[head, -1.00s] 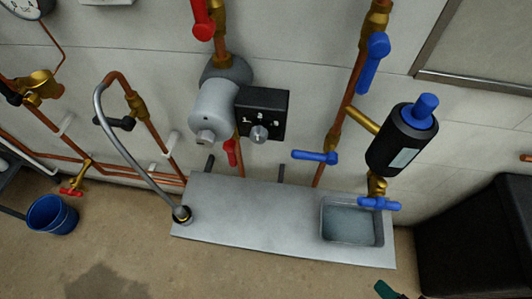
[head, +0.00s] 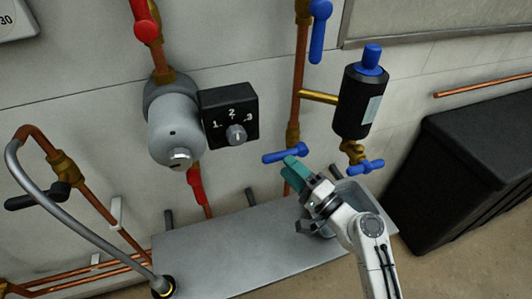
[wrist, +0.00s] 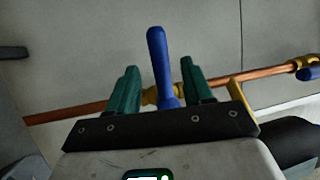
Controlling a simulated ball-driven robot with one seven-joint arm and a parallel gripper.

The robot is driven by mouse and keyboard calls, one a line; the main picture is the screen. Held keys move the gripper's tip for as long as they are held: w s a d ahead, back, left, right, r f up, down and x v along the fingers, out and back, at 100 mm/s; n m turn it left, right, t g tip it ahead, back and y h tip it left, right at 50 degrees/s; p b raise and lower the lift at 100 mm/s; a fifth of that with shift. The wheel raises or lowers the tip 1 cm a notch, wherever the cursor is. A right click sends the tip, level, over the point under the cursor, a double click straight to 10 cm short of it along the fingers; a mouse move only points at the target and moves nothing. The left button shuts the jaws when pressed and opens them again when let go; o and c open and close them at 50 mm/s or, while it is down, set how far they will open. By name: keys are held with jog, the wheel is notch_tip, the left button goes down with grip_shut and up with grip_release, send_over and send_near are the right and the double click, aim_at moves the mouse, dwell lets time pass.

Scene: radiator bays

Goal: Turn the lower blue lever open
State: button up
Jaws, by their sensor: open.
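The lower blue lever (head: 287,153) sits on a vertical copper pipe (head: 298,80) below a brass fitting. It lies roughly level, crosswise to the pipe. My gripper (head: 291,168) is open, with its teal fingertips close to the lever in the head view. In the wrist view the lever (wrist: 158,55) stands up between the two spread fingers of my gripper (wrist: 160,72), with gaps on both sides. Its base meets the brass valve body near the palm. Whether a finger touches it I cannot tell.
An upper blue lever (head: 319,30) lies along the same pipe. A black canister (head: 358,105) with a blue tap handle (head: 366,167) hangs to the right. A black dial box (head: 230,117) is at left. A grey bench (head: 225,255) with a sink lies below.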

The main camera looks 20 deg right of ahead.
jog(key=x, duration=0.7)
jog(key=shift+w+p, duration=0.2)
jog(key=shift+p, duration=0.2)
grip_shut()
